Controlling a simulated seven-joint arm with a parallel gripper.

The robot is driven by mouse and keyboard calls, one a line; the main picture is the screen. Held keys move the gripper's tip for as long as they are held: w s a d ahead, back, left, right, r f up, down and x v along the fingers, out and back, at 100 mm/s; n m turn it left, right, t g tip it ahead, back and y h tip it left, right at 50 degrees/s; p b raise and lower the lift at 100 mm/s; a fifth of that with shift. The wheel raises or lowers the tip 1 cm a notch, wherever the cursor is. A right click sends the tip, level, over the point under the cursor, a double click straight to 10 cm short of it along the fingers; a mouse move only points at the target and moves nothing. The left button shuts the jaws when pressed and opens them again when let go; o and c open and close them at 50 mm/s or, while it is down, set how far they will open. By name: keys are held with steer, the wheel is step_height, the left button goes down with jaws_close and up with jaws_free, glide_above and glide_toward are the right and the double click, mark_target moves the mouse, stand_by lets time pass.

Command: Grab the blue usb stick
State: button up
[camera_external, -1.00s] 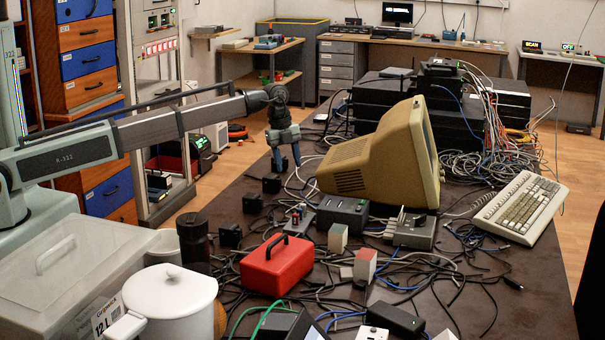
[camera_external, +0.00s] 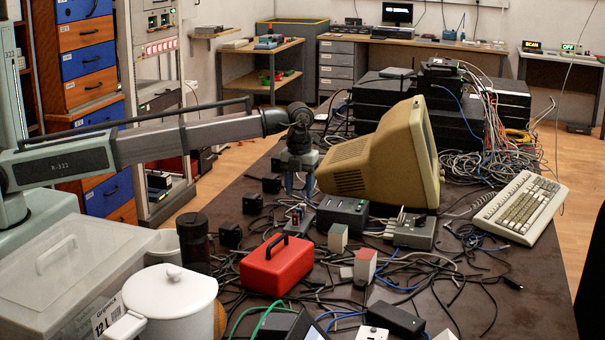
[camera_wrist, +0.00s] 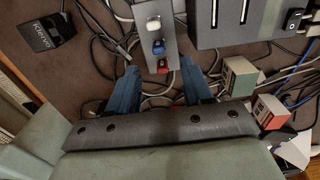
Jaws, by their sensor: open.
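The blue usb stick (camera_wrist: 158,47) stands in a grey hub (camera_wrist: 166,15), between a white stick (camera_wrist: 153,24) and a red stick (camera_wrist: 162,66). In the external view the hub and its sticks (camera_external: 298,214) are small, on the dark table left of a grey box. My gripper (camera_external: 299,190) is above and behind them, pointing down, with fingers apart. In the wrist view my gripper (camera_wrist: 159,68) has its two blue fingers spread on either side of the hub's near end, with nothing held between them. The blue stick lies just beyond the fingertip line.
A beige monitor (camera_external: 353,165) stands close to the right of my gripper. A dark grey slotted box (camera_external: 342,214) sits right of the hub. Black adapters (camera_external: 230,235) and loose cables cover the table. A red box (camera_external: 277,266) is nearer the camera.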

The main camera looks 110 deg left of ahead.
mark_target(299, 209)
steer(key=shift+s+a+f, duration=0.1)
steer(key=shift+a+f, duration=0.05)
steer(key=shift+f, duration=3.65)
jaws_close()
